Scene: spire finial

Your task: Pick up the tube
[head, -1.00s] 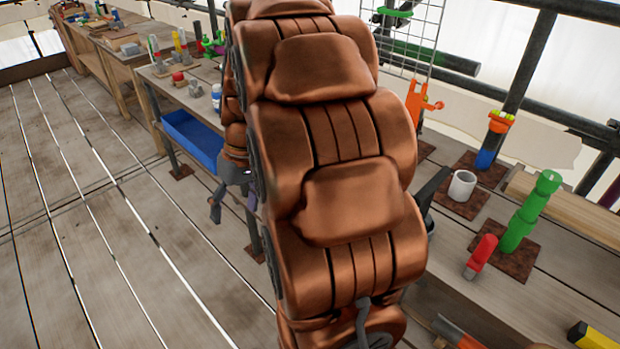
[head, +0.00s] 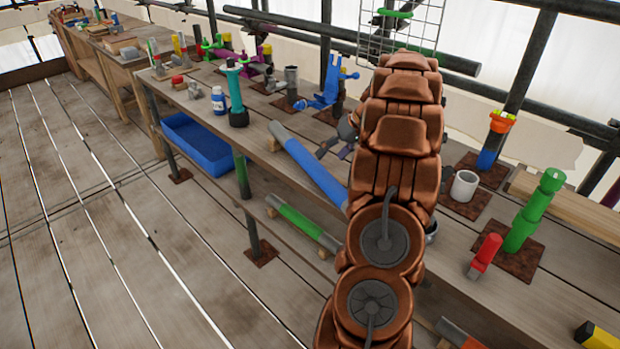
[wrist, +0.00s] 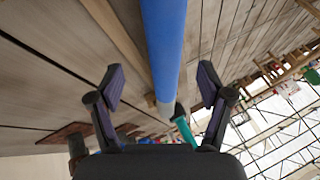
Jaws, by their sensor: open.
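A long tube (head: 318,178), blue in the middle with a grey end, lies slantwise along the front edge of the workbench. My arm hides its near end in the head view. In the wrist view the tube (wrist: 163,45) runs from the top edge down between my fingers, its grey end lower. My gripper (head: 332,150) is beside the tube, partly hidden by my arm. In the wrist view my gripper (wrist: 162,80) is open, with one finger on each side of the tube and a gap to both. I cannot tell its exact distance from the tube.
A teal-topped upright tool (head: 233,95) and a white bottle (head: 218,100) stand beyond the tube's far end. A blue holder (head: 328,85) is behind it. A green tube (head: 300,221) lies on the shelf below. A white cup (head: 464,186) stands right of my arm.

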